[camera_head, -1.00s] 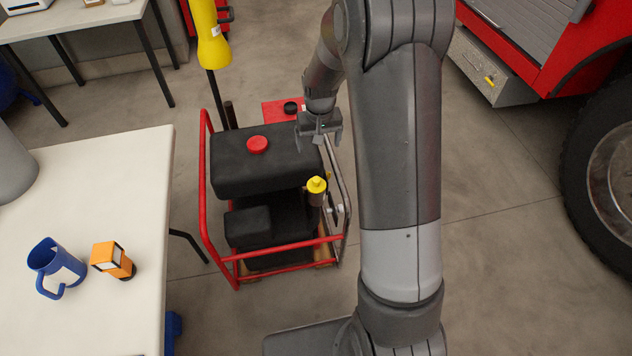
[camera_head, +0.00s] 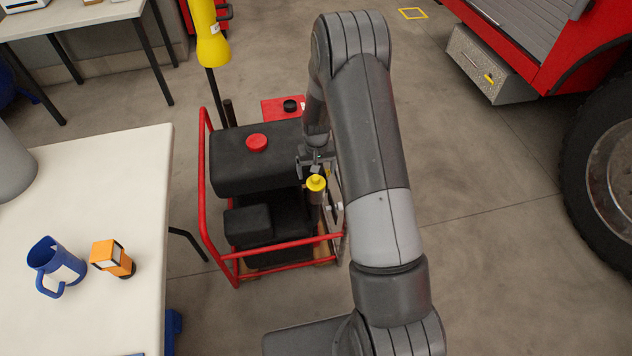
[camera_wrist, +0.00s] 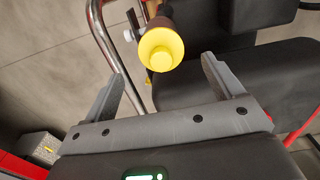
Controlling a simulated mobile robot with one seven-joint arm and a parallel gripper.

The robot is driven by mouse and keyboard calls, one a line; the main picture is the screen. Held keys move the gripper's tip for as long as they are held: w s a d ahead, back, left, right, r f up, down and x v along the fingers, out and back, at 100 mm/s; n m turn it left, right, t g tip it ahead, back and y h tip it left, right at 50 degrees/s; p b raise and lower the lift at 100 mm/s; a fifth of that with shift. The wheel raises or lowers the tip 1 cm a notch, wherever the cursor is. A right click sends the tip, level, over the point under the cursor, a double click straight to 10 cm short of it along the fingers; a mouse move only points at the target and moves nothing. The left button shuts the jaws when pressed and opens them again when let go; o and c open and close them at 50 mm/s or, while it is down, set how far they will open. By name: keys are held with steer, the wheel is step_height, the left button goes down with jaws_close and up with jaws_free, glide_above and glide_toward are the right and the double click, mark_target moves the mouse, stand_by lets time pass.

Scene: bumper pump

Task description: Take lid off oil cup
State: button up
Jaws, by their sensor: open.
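The oil cup (camera_head: 316,198) stands upright at the right side of the pump, topped by a yellow lid (camera_head: 316,183). The lid also shows in the wrist view (camera_wrist: 161,48), seen from above, with the brown cup (camera_wrist: 165,14) partly hidden behind it. My gripper (camera_head: 316,162) is open and empty, just behind the lid in the head view. In the wrist view its two fingers (camera_wrist: 163,78) are spread wide, and the lid lies beyond the tips, roughly midway between them. I see no contact with the lid.
The pump's red frame (camera_head: 241,258) and a metal pipe (camera_wrist: 112,50) run close to the cup. A black tank with a red cap (camera_head: 257,143) is to the left. A white table (camera_head: 110,200) holds a blue jug (camera_head: 55,265).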

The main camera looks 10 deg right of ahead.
mark_target(316, 177)
step_height(316, 177, down, 5)
steer(key=shift+a+r, duration=0.1)
steer(key=shift+r, duration=0.1)
steer(key=shift+c, duration=0.6)
steer(key=c, duration=1)
steer(key=shift+o, duration=0.2)
steer(key=shift+r, duration=0.15)
